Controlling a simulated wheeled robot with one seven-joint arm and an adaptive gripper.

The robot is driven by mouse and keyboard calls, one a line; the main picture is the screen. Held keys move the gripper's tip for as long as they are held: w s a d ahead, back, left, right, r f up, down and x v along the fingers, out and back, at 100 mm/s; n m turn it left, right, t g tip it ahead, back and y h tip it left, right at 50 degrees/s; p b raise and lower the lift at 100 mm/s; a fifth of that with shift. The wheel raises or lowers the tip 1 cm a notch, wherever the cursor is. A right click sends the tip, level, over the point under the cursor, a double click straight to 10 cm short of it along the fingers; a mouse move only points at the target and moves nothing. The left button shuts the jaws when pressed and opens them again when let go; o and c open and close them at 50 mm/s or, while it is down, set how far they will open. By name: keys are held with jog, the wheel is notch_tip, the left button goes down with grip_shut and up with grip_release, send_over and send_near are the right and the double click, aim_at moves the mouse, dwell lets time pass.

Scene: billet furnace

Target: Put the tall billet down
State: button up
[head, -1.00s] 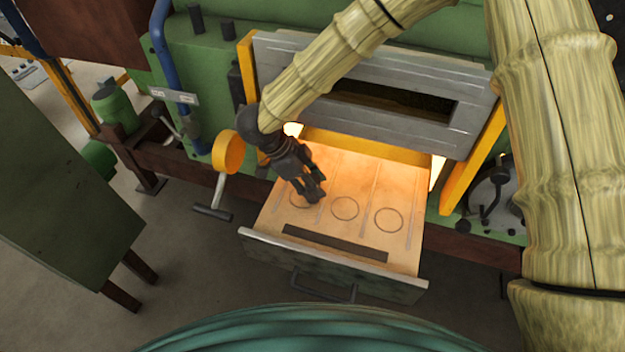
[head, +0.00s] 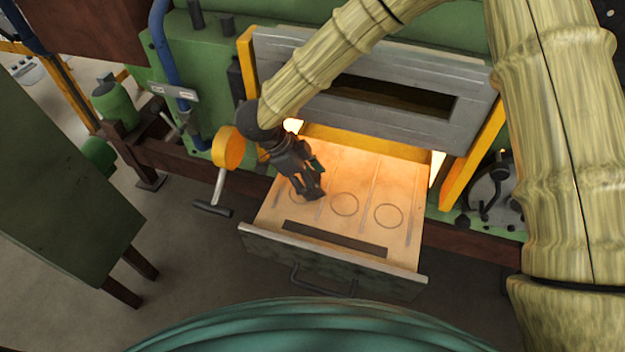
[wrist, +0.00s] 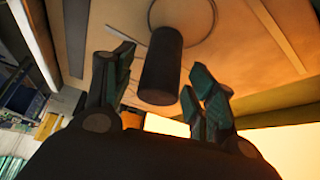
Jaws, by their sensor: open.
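The tall billet (wrist: 163,68) is a dark cylinder. In the wrist view it stands on the pulled-out drawer floor, its base overlapping a drawn ring (wrist: 212,22). My gripper (wrist: 160,72) is open, with one finger on each side of the billet and a visible gap to both. In the head view my gripper (head: 312,188) is over the left ring of the drawer (head: 335,262). There the dark fingers and the billet are hard to tell apart.
Two empty rings, a middle one (head: 344,204) and a right one (head: 388,216), lie on the drawer floor. The grey furnace door (head: 300,85) is above and behind. A yellow round part (head: 228,152) with a handle stands close left of my wrist.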

jog(key=b+v, duration=0.3)
jog(key=v, duration=0.9)
